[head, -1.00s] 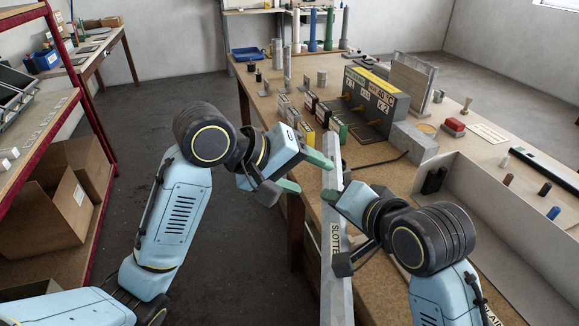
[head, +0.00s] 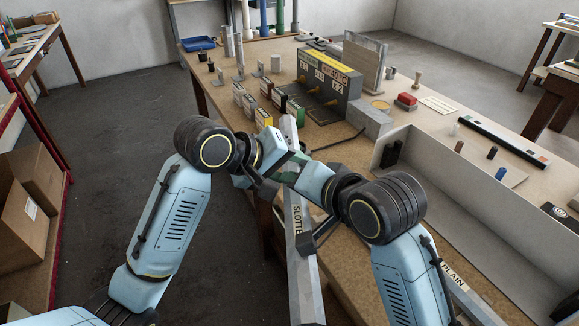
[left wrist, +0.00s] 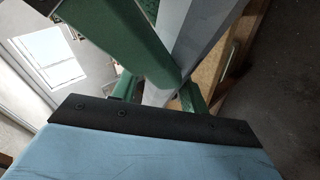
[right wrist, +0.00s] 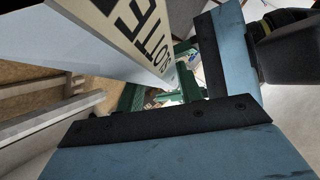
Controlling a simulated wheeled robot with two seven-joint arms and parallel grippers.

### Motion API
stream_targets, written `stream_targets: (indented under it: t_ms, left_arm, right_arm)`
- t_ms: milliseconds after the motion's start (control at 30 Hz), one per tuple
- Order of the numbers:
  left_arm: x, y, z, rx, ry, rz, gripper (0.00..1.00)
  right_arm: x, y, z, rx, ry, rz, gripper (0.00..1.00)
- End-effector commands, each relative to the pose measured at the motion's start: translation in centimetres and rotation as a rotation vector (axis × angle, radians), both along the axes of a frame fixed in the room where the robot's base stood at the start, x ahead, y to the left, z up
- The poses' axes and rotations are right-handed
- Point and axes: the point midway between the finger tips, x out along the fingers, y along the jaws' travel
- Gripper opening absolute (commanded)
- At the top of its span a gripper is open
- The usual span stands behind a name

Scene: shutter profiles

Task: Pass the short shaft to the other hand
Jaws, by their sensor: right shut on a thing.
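The short shaft (head: 306,285) is a long grey faceted bar, tilted, running from the bottom of the head view up past the table's near edge. A strip lettered "SLOTTE" shows along it. My right gripper (head: 288,178) is shut on the shaft near its middle; the shaft fills the upper left of the right wrist view (right wrist: 95,42). My left gripper (head: 266,172) is at the same stretch of shaft, very close to the right one. In the left wrist view its green fingers appear apart, either side of the shaft (left wrist: 195,40). The grippers partly hide the contact.
The workbench (head: 370,160) lies ahead and right. A grey fixture (head: 330,88) with numbered stations and several small labelled blocks stand just beyond the shaft's far end. A long pale tray (head: 470,185) is at the right. Cardboard boxes (head: 35,215) stand on the left.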

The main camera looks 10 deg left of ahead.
Motion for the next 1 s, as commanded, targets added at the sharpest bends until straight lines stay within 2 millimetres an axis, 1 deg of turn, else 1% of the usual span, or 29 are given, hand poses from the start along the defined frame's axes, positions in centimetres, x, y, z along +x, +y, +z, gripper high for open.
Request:
stream_targets:
  t_ms: [33, 267, 300, 400, 500, 833, 1000]
  left_arm:
    - [0.0, 0.0, 0.0, -0.001, -0.001, 0.0, 0.37]
    - [0.0, -0.1, 0.1, -0.003, -0.002, -0.002, 0.07]
    - [0.0, -0.1, 0.2, -0.005, -0.004, -0.002, 0.03]
    - [0.0, -0.1, 0.3, -0.006, -0.005, -0.003, 0.03]
    - [0.0, -0.1, 0.2, -0.006, -0.004, -0.002, 0.03]
    - [0.0, 0.0, 0.2, -0.005, -0.003, 0.0, 0.03]
    - [0.0, 0.0, 0.2, -0.004, -0.003, 0.0, 0.03]
  right_arm:
    - [0.0, 0.0, 0.1, 0.003, -0.003, 0.0, 0.0]
    - [0.0, 0.1, 0.0, 0.001, 0.001, 0.002, 0.0]
    - [-0.1, 0.1, 0.0, 0.001, 0.001, 0.002, 0.38]
    - [0.0, 0.1, 0.0, 0.0, 0.002, 0.003, 0.51]
    - [0.0, 0.1, -0.1, 0.0, 0.002, 0.002, 0.62]
    - [-0.2, -0.2, 0.1, -0.002, 0.002, 0.001, 0.62]
    - [-1.5, -1.4, 1.2, -0.001, -0.001, 0.001, 0.62]
